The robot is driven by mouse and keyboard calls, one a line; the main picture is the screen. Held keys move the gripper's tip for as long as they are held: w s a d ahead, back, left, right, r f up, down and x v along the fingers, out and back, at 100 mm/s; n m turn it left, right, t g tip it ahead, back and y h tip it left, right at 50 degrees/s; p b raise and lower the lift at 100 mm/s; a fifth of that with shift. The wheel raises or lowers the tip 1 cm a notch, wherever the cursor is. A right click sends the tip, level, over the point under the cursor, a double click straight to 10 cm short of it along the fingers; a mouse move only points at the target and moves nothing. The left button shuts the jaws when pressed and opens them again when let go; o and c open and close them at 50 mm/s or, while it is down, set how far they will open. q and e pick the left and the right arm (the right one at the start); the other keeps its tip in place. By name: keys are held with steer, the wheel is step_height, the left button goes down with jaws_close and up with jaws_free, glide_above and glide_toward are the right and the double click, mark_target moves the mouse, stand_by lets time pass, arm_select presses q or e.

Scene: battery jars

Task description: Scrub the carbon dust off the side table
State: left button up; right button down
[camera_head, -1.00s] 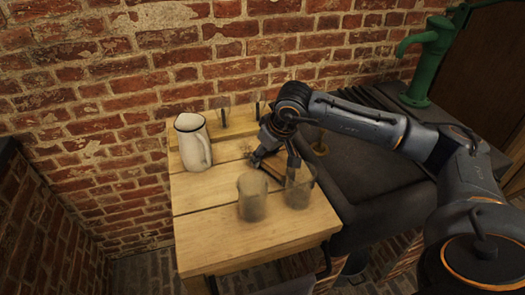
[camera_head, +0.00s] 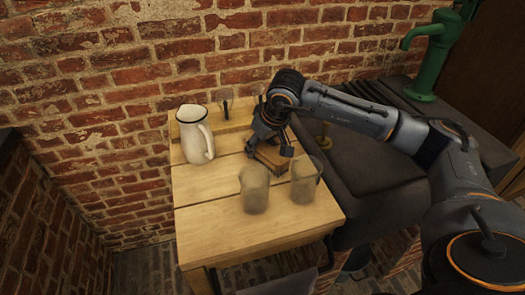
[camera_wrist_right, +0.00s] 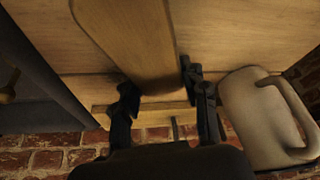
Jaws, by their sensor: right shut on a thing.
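The wooden side table (camera_head: 222,224) stands against the brick wall. My right gripper (camera_head: 270,146) is over its back right part, shut on a wooden brush (camera_head: 270,157) held low at the tabletop. I cannot tell whether the brush touches the wood. In the right wrist view, the long brush back (camera_wrist_right: 140,50) lies between the fingers of the right gripper (camera_wrist_right: 157,95). Carbon dust is not clearly distinguishable on the table, and part of the top behind the gripper is hidden. My left gripper is out of view.
A white enamel pitcher (camera_head: 196,134) stands at the back left of the table. Two cloudy glass jars (camera_head: 254,190) (camera_head: 304,182) stand in front of the gripper. A dark sink (camera_head: 370,180) with a green pump (camera_head: 430,55) is at the right. The front left tabletop is clear.

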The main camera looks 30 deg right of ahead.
mark_target(246, 129)
steer(key=shift+w+d, duration=0.25)
steer(key=shift+w, duration=0.85)
steer(key=shift+w+d+b, duration=0.15)
steer(key=shift+w+d, duration=0.05)
steer(key=shift+w, duration=0.6)
steer(key=shift+w+d+b, duration=0.1)
steer(key=shift+w+d, duration=0.05)
steer(key=shift+w, duration=0.65)
steer(key=shift+w+d+b, duration=0.15)
steer(key=shift+w+d, duration=0.05)
steer(key=shift+w, duration=0.6)
steer(key=shift+w+d, duration=0.15)
steer(key=shift+w, duration=0.45)
steer(key=shift+w+d, duration=0.15)
steer(key=shift+w, duration=0.4)
steer(key=shift+w+d+r, duration=0.1)
steer(key=shift+w+r, duration=0.15)
steer(key=shift+w, duration=0.1)
steer(key=shift+d+r, duration=0.1)
steer(key=shift+r, duration=0.05)
